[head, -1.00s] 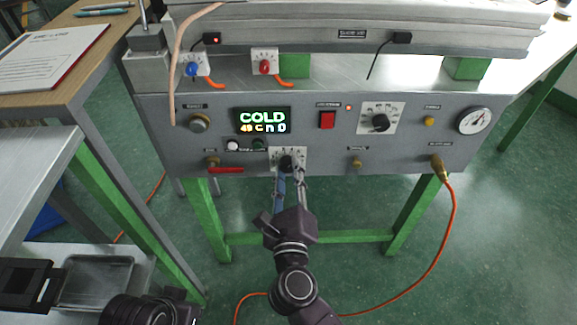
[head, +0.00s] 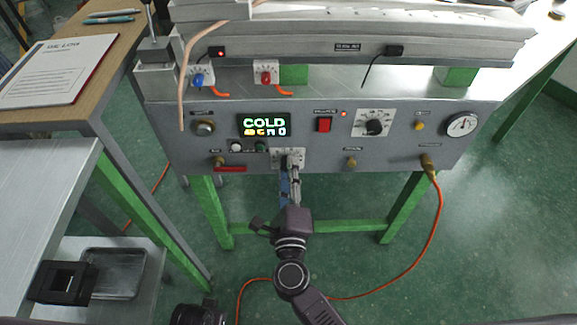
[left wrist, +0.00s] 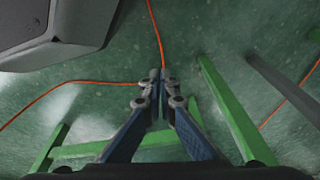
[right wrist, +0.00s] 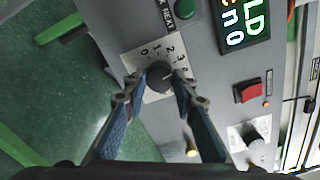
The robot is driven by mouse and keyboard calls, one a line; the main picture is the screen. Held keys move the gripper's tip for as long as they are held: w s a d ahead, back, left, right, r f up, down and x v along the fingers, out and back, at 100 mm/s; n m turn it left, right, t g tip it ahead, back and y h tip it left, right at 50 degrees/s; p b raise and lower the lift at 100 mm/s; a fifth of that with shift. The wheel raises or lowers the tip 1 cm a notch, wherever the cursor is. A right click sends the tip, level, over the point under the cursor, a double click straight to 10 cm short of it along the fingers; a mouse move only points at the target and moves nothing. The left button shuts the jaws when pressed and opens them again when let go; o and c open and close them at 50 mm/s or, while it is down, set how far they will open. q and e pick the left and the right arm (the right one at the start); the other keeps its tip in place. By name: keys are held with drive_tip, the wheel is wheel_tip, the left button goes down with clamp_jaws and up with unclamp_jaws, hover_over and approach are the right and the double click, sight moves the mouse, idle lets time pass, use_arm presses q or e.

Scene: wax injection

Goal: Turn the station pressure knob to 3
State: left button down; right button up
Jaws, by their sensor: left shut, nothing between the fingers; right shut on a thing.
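The station pressure knob is a small black knob (right wrist: 160,76) on a white numbered dial plate (right wrist: 140,58) low on the grey front panel. My right gripper (right wrist: 155,88) is shut on it, one finger on each side. In the right wrist view a pale mark on the knob lies toward the 2 and 3 side; its exact reading is hard to tell. In the head view my right gripper (head: 289,168) reaches the knob from below and hides part of it. My left gripper (left wrist: 158,78) is shut and empty above the green floor.
The panel (head: 320,105) carries a larger black knob (head: 374,126), a red switch (head: 324,125), a COLD display (head: 264,125) and a gauge (head: 461,124). An orange hose (head: 437,215) hangs at right. Green legs (head: 405,205) stand below; a side table (head: 40,180) is at left.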

use_arm(q)
drive_tip(key=shift+s+a+f+p, duration=0.1)
drive_tip(key=shift+s+f+p, duration=0.15)
drive_tip(key=shift+s+f, duration=0.55)
drive_tip(key=shift+s+a+f+p, duration=0.15)
drive_tip(key=shift+s+f, duration=0.35)
drive_tip(key=shift+f, duration=0.5)
use_arm(e)
drive_tip(key=shift+a+n, duration=0.1)
drive_tip(key=shift+n, duration=0.5)
use_arm(q)
drive_tip(key=shift+d, duration=0.1)
use_arm(e)
drive_tip(key=o, duration=1.2)
drive_tip(key=shift+c, duration=0.2)
drive_tip(key=s, duration=1.2)
